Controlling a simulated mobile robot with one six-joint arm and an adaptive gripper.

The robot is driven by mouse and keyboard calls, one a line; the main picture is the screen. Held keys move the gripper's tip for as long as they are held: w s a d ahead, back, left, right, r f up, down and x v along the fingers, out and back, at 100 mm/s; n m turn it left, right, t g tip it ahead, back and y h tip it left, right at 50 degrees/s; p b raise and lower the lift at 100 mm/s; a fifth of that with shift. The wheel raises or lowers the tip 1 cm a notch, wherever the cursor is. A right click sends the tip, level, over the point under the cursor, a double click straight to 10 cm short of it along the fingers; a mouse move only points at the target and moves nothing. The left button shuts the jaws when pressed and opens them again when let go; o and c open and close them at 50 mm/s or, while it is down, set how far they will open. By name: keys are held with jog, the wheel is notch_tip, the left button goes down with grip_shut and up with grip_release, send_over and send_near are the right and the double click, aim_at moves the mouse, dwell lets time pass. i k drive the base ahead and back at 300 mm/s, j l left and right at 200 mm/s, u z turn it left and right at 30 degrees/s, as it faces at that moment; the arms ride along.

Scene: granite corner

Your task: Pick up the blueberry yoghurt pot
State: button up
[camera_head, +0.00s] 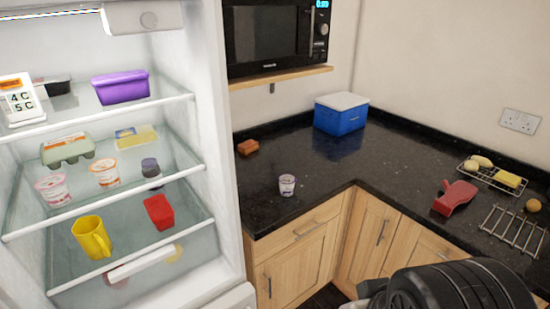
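A small white pot with a bluish-purple label (287,185) stands upright on the black granite counter, near its front edge and left of the inner corner. It looks like the blueberry yoghurt pot, though the print is too small to read. Two similar pots stand on a fridge shelf, one with a pink label (53,189) and one with an orange label (105,172). A dark part of my arm fills the bottom right. My gripper's fingers do not show, and nothing of mine touches the pot.
The open fridge (231,150) stands left of the counter (330,168). An orange-brown block (247,146) and a blue box with white lid (341,113) lie behind the pot. A microwave (275,38) sits above. A red object (454,197) and racks (514,231) lie right. Counter around the pot is clear.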

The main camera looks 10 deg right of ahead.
aim_at(286, 181)
jog(key=i+l+u, duration=0.25)
jog(key=i+l, duration=0.4)
jog(key=i, duration=0.2)
jog(key=i+l+u, duration=0.25)
jog(key=i+l, duration=0.5)
